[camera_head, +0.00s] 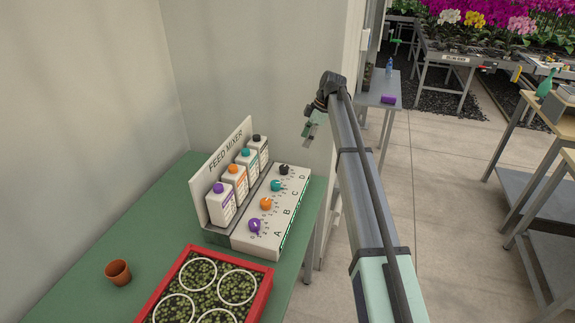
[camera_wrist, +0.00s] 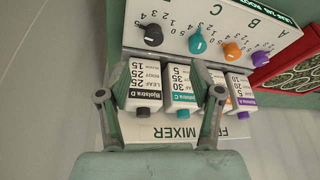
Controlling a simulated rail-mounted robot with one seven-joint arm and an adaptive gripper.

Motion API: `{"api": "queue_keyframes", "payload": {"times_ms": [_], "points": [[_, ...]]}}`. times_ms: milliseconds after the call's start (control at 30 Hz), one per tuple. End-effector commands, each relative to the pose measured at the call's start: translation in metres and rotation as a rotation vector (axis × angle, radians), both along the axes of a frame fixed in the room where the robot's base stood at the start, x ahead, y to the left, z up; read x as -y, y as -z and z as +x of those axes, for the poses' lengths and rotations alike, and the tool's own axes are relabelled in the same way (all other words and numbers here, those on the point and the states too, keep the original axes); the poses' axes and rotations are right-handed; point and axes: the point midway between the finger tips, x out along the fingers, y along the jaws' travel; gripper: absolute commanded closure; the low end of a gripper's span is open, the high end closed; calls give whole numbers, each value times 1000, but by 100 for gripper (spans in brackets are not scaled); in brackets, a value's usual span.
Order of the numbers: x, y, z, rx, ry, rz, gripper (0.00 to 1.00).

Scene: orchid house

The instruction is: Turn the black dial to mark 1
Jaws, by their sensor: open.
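The black dial (camera_head: 283,169) is the far one in the row of dials on the feed mixer's sloping panel (camera_head: 262,236), by the letter D. In the wrist view the black dial (camera_wrist: 153,35) is at top centre, with small numbers around it. I cannot tell which mark it points to. My gripper (camera_head: 308,138) is in the air above the far end of the mixer, apart from the dial. In the wrist view my gripper (camera_wrist: 159,95) has its fingers spread wide with nothing held; bottles show behind and between them.
Teal (camera_head: 277,186), orange (camera_head: 266,203) and purple (camera_head: 254,226) dials line the panel beside the black one. Several capped bottles (camera_head: 238,182) stand behind it, before the FEED MIXER sign (camera_head: 207,183). A red tray (camera_head: 257,308) and a terracotta pot (camera_head: 118,273) are on the green bench (camera_head: 75,270).

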Motion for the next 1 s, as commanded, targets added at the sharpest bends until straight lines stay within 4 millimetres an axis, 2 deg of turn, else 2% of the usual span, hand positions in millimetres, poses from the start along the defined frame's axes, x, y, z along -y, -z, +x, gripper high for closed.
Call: {"api": "queue_keyframes", "payload": {"times_ms": [33,100,267,467,1000], "points": [[-6,-16,12,14,-42,11,35],[-11,-27,15,24,-84,22,35],[-16,-27,14,31,-112,28,35],[-26,-1,10,30,-110,27,35],[-65,95,2,30,-107,26,35]]}}
